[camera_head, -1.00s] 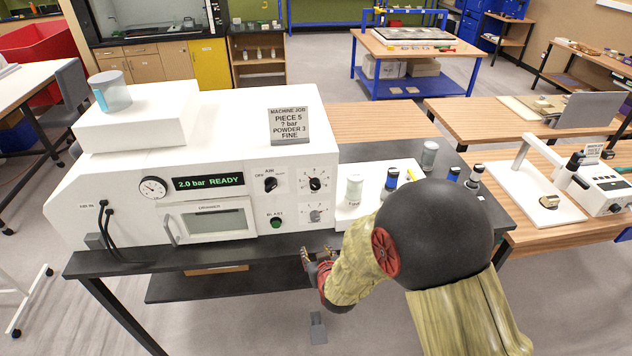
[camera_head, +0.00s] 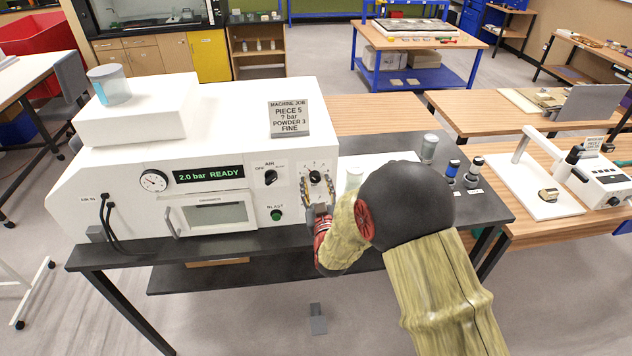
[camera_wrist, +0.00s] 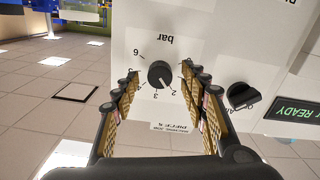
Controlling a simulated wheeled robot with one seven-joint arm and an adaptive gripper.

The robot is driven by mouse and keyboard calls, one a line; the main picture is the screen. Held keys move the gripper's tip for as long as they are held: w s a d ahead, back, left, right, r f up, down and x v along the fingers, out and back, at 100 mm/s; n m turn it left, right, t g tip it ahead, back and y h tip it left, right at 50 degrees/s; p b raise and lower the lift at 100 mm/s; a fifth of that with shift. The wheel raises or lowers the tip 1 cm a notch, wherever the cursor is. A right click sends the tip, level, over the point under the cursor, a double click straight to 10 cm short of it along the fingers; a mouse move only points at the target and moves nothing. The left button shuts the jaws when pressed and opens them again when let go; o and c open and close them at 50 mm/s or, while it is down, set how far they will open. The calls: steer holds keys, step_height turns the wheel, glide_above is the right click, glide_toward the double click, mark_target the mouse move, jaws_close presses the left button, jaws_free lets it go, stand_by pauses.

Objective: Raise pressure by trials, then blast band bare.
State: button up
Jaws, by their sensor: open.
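The white blasting machine (camera_head: 110,165) stands on a dark bench, its display (camera_head: 208,174) reading "2.0 bar READY". My gripper (camera_head: 318,205) is at the right of its front panel, open. In the wrist view the open fingers (camera_wrist: 160,95) stand on both sides of the black pressure knob (camera_wrist: 161,74), marked "bar", with a visible gap on each side. The knob's pointer is near 2. The air switch (camera_wrist: 242,95) is beside it. The green blast button (camera_head: 277,214) is left of my gripper. The job card (camera_head: 289,118) reads "PIECE 5, ? bar, POWDER 3, FINE".
A dial gauge (camera_head: 153,181) and a closed chamber door (camera_head: 214,214) are on the machine's front. A white stand (camera_head: 540,200) is on the wooden table farther right.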

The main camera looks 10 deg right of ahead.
steer(key=shift+w, duration=0.65)
steer(key=c, duration=0.3)
steer(key=c, duration=0.8)
jaws_close()
